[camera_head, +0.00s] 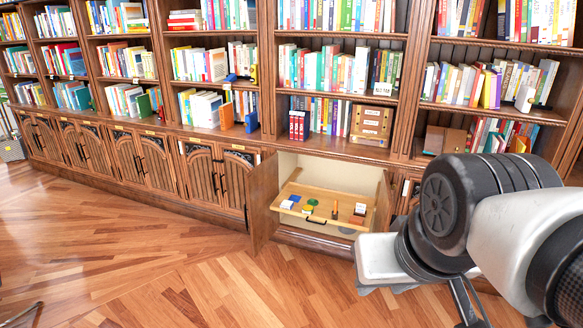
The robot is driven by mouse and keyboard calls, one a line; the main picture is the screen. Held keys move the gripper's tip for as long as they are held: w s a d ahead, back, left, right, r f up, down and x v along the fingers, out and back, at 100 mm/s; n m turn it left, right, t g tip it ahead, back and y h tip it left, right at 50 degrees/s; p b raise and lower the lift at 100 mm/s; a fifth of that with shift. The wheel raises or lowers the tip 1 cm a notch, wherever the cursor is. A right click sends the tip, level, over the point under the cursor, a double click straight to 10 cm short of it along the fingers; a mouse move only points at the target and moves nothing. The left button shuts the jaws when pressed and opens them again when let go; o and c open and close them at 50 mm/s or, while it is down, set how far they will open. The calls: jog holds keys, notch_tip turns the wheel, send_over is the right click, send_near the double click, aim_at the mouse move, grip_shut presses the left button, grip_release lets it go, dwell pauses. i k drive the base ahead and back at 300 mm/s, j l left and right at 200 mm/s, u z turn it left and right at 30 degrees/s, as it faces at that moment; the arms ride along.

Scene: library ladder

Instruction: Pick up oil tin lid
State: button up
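A light wooden pull-out drawer (290,188) stands out of an open cabinet in the middle. My gripper (468,306) is partly in view at the lower right, cut off by the bottom edge. It is apart from the drawer, and its opening cannot be made out.
The open cabinet door (263,200) sticks out left of the drawer, and another stands at its right. Tall bookshelves (340,36) line the wall above. Closed cabinets (150,160) run to the left. The wooden floor (150,250) in front is mostly clear.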

aim_at(312, 202)
jog(key=i, duration=0.55)
jog(key=i+l+u, duration=0.15)
jog(key=i, duration=0.35)
jog(key=i+l, duration=0.1)
jog(key=i, duration=0.45)
jog(key=i+l+u, duration=0.1)
jog(key=i, duration=0.4)
jog(key=i+l, duration=0.2)
jog(key=i, duration=0.3)
jog(key=i+l+u, duration=0.15)
jog(key=i, duration=0.4)
